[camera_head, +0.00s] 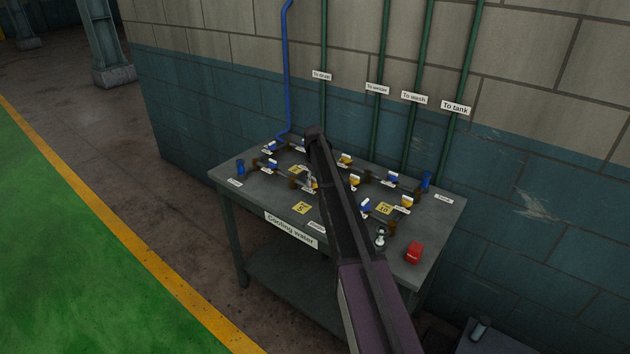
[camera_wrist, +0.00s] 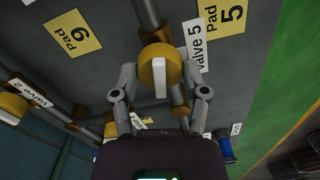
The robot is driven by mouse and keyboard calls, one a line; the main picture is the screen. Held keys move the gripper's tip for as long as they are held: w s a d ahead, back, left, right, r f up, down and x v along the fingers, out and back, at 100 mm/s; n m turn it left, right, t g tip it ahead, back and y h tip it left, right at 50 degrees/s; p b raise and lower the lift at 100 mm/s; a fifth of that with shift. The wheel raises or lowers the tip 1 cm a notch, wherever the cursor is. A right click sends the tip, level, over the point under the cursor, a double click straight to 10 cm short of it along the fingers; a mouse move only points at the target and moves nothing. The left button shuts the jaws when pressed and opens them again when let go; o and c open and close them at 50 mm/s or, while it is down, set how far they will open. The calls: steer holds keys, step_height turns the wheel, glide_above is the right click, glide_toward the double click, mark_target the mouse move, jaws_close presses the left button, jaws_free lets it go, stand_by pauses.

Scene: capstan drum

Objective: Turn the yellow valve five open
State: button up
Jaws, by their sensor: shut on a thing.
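In the wrist view, yellow valve five (camera_wrist: 158,69) is a round yellow knob with a white bar on top, mounted on a brown pipe fitting. The white bar lies roughly in line with the pipe. A white "Valve 5" label (camera_wrist: 197,48) lies just right of it. My gripper (camera_wrist: 160,64) has one finger on each side of the knob and is shut on it. In the head view, my arm crosses the table and hides part of the valve area, and my gripper (camera_head: 311,180) shows only small beside the arm.
The grey "Cooling water" table (camera_head: 445,215) holds several blue and yellow valves on pipes close together. Yellow pads 5 (camera_head: 301,208) and 10 (camera_head: 385,208) lie among them. A red object (camera_head: 414,252) is at the right front.

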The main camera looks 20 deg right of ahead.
steer(key=shift+n, duration=1.3)
steer(key=o, duration=1.2)
steer(key=shift+c, duration=0.2)
